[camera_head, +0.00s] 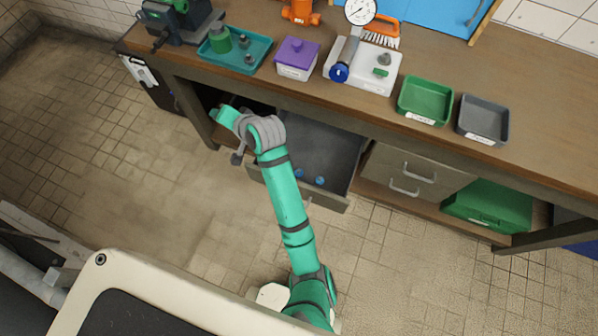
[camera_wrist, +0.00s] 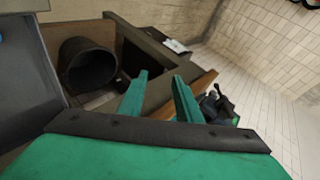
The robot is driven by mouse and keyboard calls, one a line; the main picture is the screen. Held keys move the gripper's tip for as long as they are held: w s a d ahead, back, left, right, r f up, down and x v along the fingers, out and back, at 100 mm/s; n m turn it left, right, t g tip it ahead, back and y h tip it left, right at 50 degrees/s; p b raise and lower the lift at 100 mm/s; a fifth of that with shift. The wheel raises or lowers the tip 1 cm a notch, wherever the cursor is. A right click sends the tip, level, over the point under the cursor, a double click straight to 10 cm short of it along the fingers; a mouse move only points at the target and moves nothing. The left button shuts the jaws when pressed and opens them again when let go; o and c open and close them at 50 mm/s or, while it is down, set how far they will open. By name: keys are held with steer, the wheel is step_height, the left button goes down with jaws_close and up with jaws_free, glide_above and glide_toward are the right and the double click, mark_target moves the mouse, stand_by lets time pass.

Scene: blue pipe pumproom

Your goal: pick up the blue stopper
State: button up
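Two small blue pieces lie in the open grey drawer (camera_head: 325,150) under the bench: one blue piece (camera_head: 300,173) at its front and another blue piece (camera_head: 320,181) to the right. I cannot tell which is the stopper. A round blue end (camera_head: 339,73) also shows on a grey pipe piece on the bench top. My gripper (camera_head: 219,114) is by the bench's front edge, left of the drawer and away from the blue pieces. In the wrist view, its two green fingers (camera_wrist: 159,84) stand apart with nothing between them.
The bench top (camera_head: 440,145) bears a teal tray (camera_head: 263,63), a purple-lidded box (camera_head: 297,58), a green tray (camera_head: 425,100) and a grey tray (camera_head: 484,120). A black cylinder (camera_wrist: 87,66) stands beneath. The tiled floor (camera_head: 150,190) at left is clear.

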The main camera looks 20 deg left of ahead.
steer(key=d+f+g+h, duration=0.3)
steer(key=d+f+h, duration=0.35)
steer(key=d, duration=0.35)
steer(key=g+h, duration=0.1)
steer(key=h, duration=0.3)
glide_above(298, 172)
step_height(298, 172, down, 8)
steer(key=shift+w+d+f, duration=0.1)
steer(key=shift+f, duration=3.15)
steer(key=shift+c, duration=0.7)
jaws_close()
